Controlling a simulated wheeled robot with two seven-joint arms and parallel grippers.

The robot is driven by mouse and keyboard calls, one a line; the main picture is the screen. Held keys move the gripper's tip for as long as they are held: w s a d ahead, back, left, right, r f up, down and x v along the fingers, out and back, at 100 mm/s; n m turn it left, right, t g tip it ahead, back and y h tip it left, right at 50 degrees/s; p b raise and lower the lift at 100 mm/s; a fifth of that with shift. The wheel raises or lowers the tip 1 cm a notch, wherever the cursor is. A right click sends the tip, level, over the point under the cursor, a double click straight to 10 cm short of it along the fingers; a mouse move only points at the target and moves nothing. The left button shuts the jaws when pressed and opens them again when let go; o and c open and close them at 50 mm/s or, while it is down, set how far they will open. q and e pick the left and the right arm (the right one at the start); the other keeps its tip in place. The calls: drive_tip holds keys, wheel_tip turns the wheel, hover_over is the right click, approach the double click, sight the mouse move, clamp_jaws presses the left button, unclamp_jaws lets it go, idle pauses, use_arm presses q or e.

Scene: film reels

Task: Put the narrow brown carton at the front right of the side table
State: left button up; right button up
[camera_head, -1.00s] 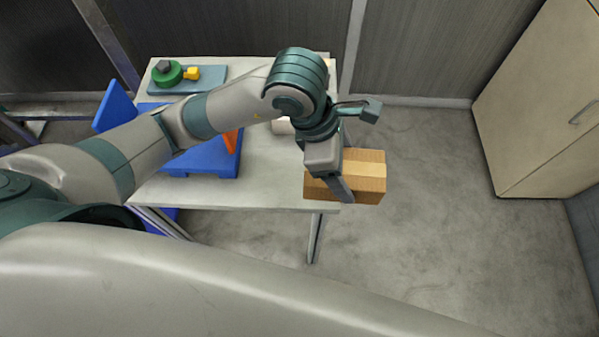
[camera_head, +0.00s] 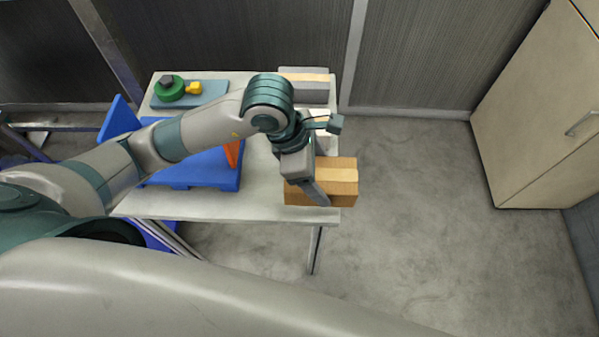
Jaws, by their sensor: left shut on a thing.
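The narrow brown carton (camera_head: 338,182) is a wooden-brown box with a paler strip along its top. It is at the front right corner of the side table (camera_head: 240,208), and its right end reaches past the table's right edge. My left gripper (camera_head: 312,192) is shut on the carton from above and hides part of its left side. I cannot tell whether the carton touches the table top or hangs just above it. My right gripper is not in view.
A blue bin-like object (camera_head: 205,168) with an orange piece (camera_head: 232,153) stands mid-table. A blue-grey tray (camera_head: 215,92) with a green round thing (camera_head: 169,88) and a yellow piece (camera_head: 193,88) lies at the back left. Other boxes (camera_head: 305,80) stand back right. A cabinet (camera_head: 535,120) stands at right.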

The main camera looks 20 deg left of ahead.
use_arm(q)
drive_tip(key=a+f, duration=0.1)
drive_tip(key=w+a+f+p, duration=0.1)
drive_tip(key=a, duration=0.1)
drive_tip(key=w+a+f, duration=0.1)
drive_tip(key=a, duration=0.1)
drive_tip(key=shift+w+a+f, duration=0.15)
drive_tip(key=shift+a+f, duration=0.05)
drive_tip(key=shift+f, duration=0.05)
drive_tip(key=shift+f+p, duration=0.15)
drive_tip(key=shift+p, duration=0.2)
wheel_tip(320, 180, down, 3)
drive_tip(key=shift+r+p, duration=0.2)
drive_tip(key=shift+p, duration=0.5)
drive_tip(key=shift+f, duration=0.55)
